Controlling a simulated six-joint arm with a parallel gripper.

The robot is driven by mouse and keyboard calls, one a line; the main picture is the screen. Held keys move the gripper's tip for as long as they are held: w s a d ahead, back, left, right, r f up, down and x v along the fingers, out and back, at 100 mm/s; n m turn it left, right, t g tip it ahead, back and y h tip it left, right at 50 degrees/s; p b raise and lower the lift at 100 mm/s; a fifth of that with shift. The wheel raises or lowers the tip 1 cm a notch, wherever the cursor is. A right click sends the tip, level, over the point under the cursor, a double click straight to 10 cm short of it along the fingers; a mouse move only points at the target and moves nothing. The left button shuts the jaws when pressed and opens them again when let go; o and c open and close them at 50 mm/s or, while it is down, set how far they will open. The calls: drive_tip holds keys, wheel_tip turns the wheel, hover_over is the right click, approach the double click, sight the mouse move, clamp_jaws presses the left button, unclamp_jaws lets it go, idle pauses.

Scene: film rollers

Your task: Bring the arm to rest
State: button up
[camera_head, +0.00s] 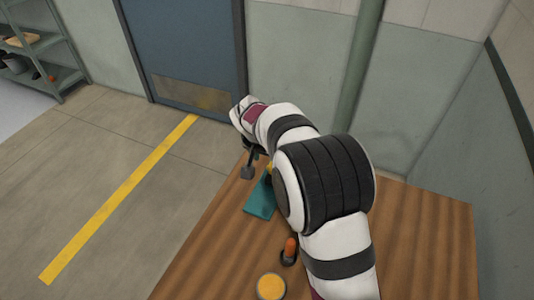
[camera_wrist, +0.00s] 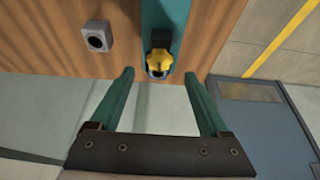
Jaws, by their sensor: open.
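My arm (camera_head: 325,185) reaches from the lower right over the wooden table in the head view. My gripper (camera_wrist: 158,74) shows in the wrist view with two teal fingers spread wide and nothing between them. A yellow piece with a dark part (camera_wrist: 159,62) is beyond the fingertips, on a teal strip (camera_wrist: 163,18) near the table's edge. I cannot tell its distance from the fingertips.
The wooden table (camera_head: 425,225) is bare at the right. An orange-topped item (camera_head: 290,247) and a round yellow-topped item (camera_head: 271,287) stand close to my arm. A wall and pipe (camera_head: 361,60) rise behind.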

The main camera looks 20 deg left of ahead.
drive_tip(key=v, duration=0.3)
drive_tip(key=shift+s+r, duration=0.1)
drive_tip(key=shift+r, duration=0.2)
drive_tip(key=s+d+r+m+g, duration=0.1)
drive_tip(key=s+d+r, duration=0.1)
drive_tip(key=s+d, duration=0.35)
drive_tip(key=s+d+r+m+g, duration=0.1)
drive_tip(key=s+d+r, duration=0.15)
drive_tip(key=d, duration=0.55)
drive_tip(key=s+d+r+m+g, duration=0.1)
drive_tip(key=s+d+r, duration=0.2)
drive_tip(key=d, duration=0.4)
drive_tip(key=s+d+f+m+g+y, duration=0.1)
drive_tip(key=s+d, duration=0.2)
drive_tip(key=s, duration=0.6)
drive_tip(key=s+d+f+m, duration=0.1)
drive_tip(key=s+d, duration=0.2)
drive_tip(key=s, duration=0.7)
drive_tip(key=shift+d+m+g+y, duration=0.25)
drive_tip(key=shift+m+g+y, duration=0.05)
drive_tip(key=shift+g+y, duration=0.1)
